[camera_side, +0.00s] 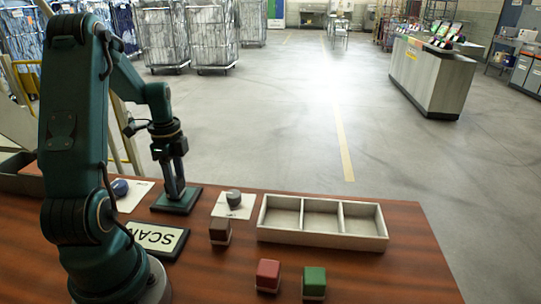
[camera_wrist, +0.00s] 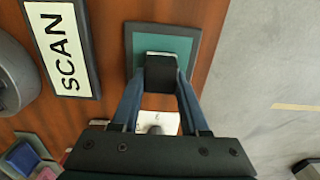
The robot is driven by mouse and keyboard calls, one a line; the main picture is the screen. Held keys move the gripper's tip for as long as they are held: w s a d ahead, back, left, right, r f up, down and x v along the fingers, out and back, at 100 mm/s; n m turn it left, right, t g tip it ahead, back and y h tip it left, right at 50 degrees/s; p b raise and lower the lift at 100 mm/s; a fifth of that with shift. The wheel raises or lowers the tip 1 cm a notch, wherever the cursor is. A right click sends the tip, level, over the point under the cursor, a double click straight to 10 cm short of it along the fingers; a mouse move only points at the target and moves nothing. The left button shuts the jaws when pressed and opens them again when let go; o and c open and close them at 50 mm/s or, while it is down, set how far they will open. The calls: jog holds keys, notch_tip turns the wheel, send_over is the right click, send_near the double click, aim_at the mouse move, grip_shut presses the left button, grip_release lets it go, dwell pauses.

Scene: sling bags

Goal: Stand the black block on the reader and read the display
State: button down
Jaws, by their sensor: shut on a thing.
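My gripper (camera_side: 176,187) is shut on the black block (camera_wrist: 160,72), which shows between the two fingers in the wrist view, with a pale edge along its top. The block is upright over the reader (camera_side: 188,207), a teal pad in a dark frame that also shows in the wrist view (camera_wrist: 137,38). The fingers reach down close to the pad. I cannot tell whether the block touches it, and the side view mostly hides the block. The display (camera_side: 153,238) beside the reader is pale with dark letters; it reads SCAN in the wrist view (camera_wrist: 62,48).
A pale tray (camera_side: 322,239) with three empty compartments stands to the right. A brown block (camera_side: 220,231), a red block (camera_side: 268,275) and a green block (camera_side: 314,282) stand in front. A grey knob (camera_side: 233,197) and a blue knob (camera_side: 120,187) rest on white cards.

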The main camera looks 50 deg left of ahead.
aim_at(176, 180)
jog(key=shift+c, duration=2.1)
grip_release()
notch_tip(176, 180, up, 11)
jog(key=w+d+r+n+t+y, duration=0.1)
jog(key=d+r+n, duration=0.1)
jog(key=d, duration=0.6)
jog(key=w+d+r+n+t, duration=0.2)
jog(key=d, duration=0.5)
jog(key=s+d+f+n+t, duration=0.1)
jog(key=s+d+n, duration=0.1)
jog(key=d, duration=0.3)
jog(key=s+d+f+n+t+h, duration=0.1)
jog(key=s+d+n, duration=0.1)
jog(key=d+n, duration=0.1)
jog(key=shift+s+d+t, duration=0.3)
jog(key=shift+s+d, duration=0.05)
jog(key=shift+d, duration=0.55)
